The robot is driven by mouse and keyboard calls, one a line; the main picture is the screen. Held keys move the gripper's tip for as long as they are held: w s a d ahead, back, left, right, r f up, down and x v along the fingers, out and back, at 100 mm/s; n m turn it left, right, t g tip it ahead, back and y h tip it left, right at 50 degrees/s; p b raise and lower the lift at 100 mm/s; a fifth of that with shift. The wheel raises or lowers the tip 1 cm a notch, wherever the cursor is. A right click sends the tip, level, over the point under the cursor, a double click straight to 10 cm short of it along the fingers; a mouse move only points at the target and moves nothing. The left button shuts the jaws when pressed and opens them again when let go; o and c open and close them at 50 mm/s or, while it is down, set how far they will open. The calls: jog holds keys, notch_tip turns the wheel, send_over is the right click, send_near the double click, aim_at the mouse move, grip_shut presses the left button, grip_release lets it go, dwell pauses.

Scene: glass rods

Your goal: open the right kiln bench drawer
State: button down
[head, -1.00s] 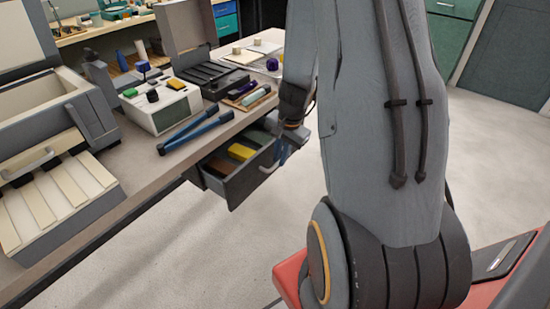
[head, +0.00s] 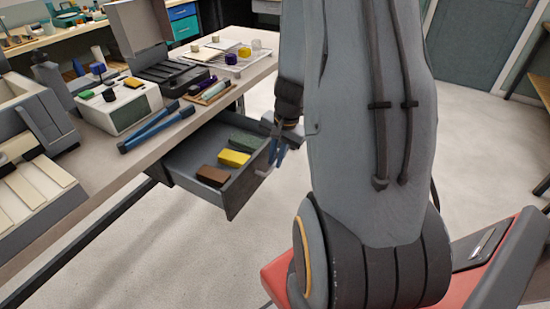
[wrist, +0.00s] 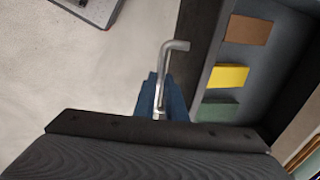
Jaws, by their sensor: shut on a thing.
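The right kiln bench drawer (head: 231,199) stands well out from under the bench top in the head view, its inside open to view. In it lie a brown block (head: 213,176), a yellow block (head: 233,158) and a green block (head: 246,141). My gripper (head: 277,153) is at the drawer's front, its blue fingers shut on the drawer handle. In the wrist view the metal bar handle (wrist: 163,75) runs between the blue fingers (wrist: 161,98), beside the drawer front. Part of the handle is hidden by the fingers.
The bench top (head: 150,158) carries blue-handled tongs (head: 157,129), a white control box (head: 119,106), a dark open case (head: 168,72) and a small tray of rods (head: 209,92). The floor (head: 185,255) in front of the drawer is clear.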

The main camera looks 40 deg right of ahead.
jog(key=c, duration=1.8)
grip_release()
jog(key=r, duration=0.2)
jog(key=s+r, duration=0.1)
jog(key=r, duration=0.4)
jog(key=shift+s+d+r+p, duration=0.15)
jog(key=shift+d+r+p, duration=0.15)
jog(key=shift+r+p, duration=0.1)
jog(key=s+a+r+n, duration=0.1)
jog(key=s+a+n, duration=0.1)
jog(key=a+n, duration=0.2)
jog(key=s+a+r+n+g, duration=0.1)
jog(key=s+a+r+n, duration=0.1)
jog(key=a, duration=0.7)
jog(key=s+a+r+n+h, duration=0.1)
jog(key=s+a+r+n, duration=0.1)
jog(key=s+a+n, duration=0.2)
jog(key=shift+s+a+r+n+g, duration=0.1)
jog(key=shift+s+a+n+g, duration=0.05)
jog(key=shift+a+n, duration=0.65)
jog(key=shift+s+a+r+n+g, duration=0.1)
jog(key=shift+a+n+g, duration=0.05)
jog(key=shift+a+n, duration=0.6)
